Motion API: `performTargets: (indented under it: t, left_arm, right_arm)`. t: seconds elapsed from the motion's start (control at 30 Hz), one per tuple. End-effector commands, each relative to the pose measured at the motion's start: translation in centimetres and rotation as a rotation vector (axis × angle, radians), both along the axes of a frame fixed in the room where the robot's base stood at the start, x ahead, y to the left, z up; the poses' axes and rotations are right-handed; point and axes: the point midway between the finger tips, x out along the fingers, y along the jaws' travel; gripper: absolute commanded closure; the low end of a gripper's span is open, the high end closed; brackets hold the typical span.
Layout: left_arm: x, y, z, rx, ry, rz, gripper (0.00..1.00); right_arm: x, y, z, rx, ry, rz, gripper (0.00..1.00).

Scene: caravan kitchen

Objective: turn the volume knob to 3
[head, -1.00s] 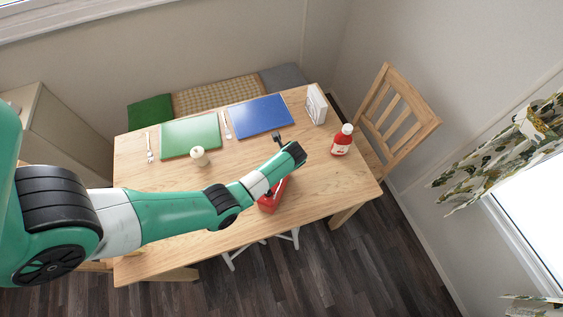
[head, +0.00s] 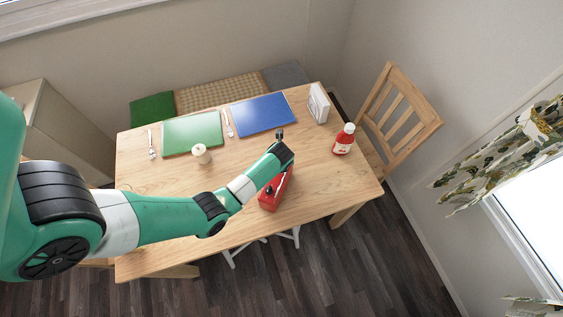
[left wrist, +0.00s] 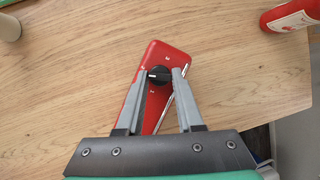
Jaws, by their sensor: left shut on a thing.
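A red radio (head: 269,201) stands near the front edge of the table, partly hidden by my left arm in the head view. In the left wrist view the radio's red top (left wrist: 154,62) carries a round black volume knob (left wrist: 159,75) with a light pointer line and small white marks around it. The marks are too small to read surely. My left gripper (left wrist: 160,74) is over the radio, its two grey fingers shut on the knob from either side. In the head view the fingers are mostly hidden behind the wrist. My right gripper is not in view.
A red sauce bottle (head: 344,140) and a white napkin holder (head: 318,104) stand at the table's right. A candle (head: 202,154), a green placemat (head: 192,134) and a blue placemat (head: 262,115) lie farther back. The table's front left is clear.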

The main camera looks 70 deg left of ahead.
Motion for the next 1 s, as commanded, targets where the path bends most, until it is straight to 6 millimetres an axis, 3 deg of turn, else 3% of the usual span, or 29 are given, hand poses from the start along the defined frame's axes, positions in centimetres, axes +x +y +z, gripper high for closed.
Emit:
performTargets:
  t: [0.17,0.2,0.33,0.77,0.87,1.0]
  left_arm:
    - [0.0,0.0,0.0,-0.001,0.001,0.001,1.0]
    - [0.0,0.0,0.0,-0.001,0.001,0.001,0.59]
    - [0.0,0.0,0.0,-0.001,0.0,0.002,0.36]
    - [0.0,-0.3,0.7,0.0,-0.002,0.002,0.36]
    - [-0.3,-0.8,1.9,0.001,-0.003,0.001,0.36]
    - [-0.7,-1.9,5.0,0.002,-0.006,0.0,0.36]
  right_arm:
    - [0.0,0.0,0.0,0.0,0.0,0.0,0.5]
    - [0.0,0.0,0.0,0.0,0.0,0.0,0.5]
    - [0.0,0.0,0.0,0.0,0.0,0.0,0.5]
    - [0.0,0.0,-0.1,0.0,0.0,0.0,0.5]
    - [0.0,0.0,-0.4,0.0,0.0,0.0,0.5]
    - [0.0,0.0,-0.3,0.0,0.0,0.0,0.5]
